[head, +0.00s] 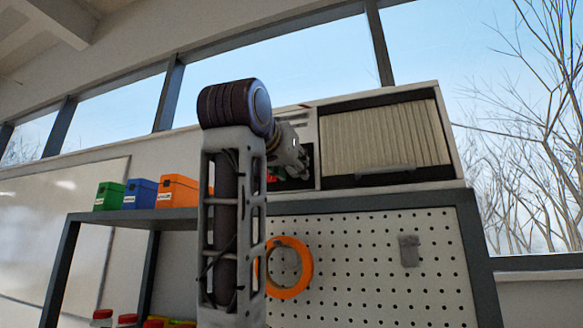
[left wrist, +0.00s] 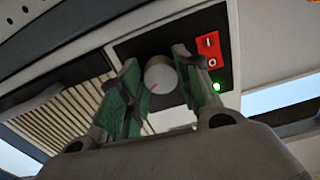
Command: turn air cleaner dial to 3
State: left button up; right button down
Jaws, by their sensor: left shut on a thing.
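The air cleaner (head: 449,128) is a light box with a pleated filter, on top of the shelf unit. Its dial (left wrist: 161,75), a round grey-white knob with a red mark, sits on a black panel in the left wrist view. The red mark points toward the lower left of that picture. My left gripper (left wrist: 156,62) has its green-padded fingers on both sides of the dial, shut on it. In the head view the left gripper (head: 296,170) is at the air cleaner's left end, mostly hidden by my arm. No dial numbers are readable.
A red switch (left wrist: 208,46) and a lit green lamp (left wrist: 217,87) are beside the dial. Green (head: 109,196), blue (head: 139,194) and orange (head: 178,191) boxes stand on the shelf to the left. Orange tape (head: 305,268) hangs on the pegboard (head: 355,290).

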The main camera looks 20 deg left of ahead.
pick_arm(q)
jog(key=shift+a+r+m+b, duration=0.1)
jog(key=shift+m+b, duration=0.45)
jog(key=shift+m, duration=2.25)
jog(key=shift+a+r+m+b, duration=0.1)
jog(key=shift+m+b, duration=0.45)
jog(key=shift+m, duration=2.25)
jog(key=o, duration=1)
jog(key=shift+d+f, duration=0.1)
jog(key=shift+o, duration=0.2)
jog(key=shift+s, duration=0.15)
